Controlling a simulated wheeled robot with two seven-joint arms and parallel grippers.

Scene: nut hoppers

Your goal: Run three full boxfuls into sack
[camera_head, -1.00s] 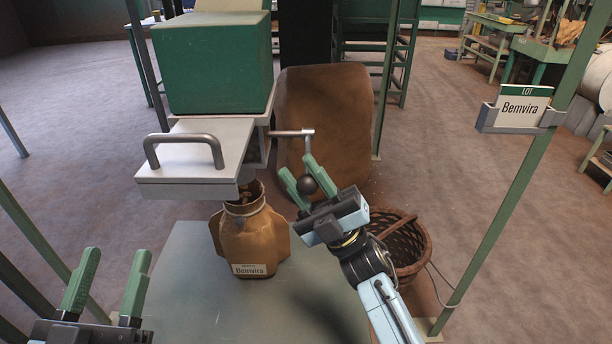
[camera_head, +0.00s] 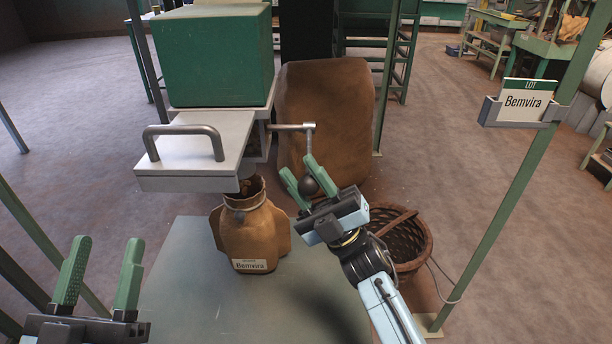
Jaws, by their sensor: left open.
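A green hopper (camera_head: 212,58) stands on a light grey box unit with a handled slab (camera_head: 190,178) at its front. A brown sack (camera_head: 248,238), labelled Bemvira, stands upright and open below the slab. Brown matter shows at its mouth, partly hidden by the slab. My left gripper (camera_head: 100,272) is open and empty at the lower left. The box's inside is hidden.
The sack stands on a grey plate (camera_head: 185,300). A big brown bulging sack-like form (camera_head: 335,110) stands behind the crank. A wicker basket (camera_head: 410,262) is right of my right arm. A green post carries a Bemvira lot card (camera_head: 526,104).

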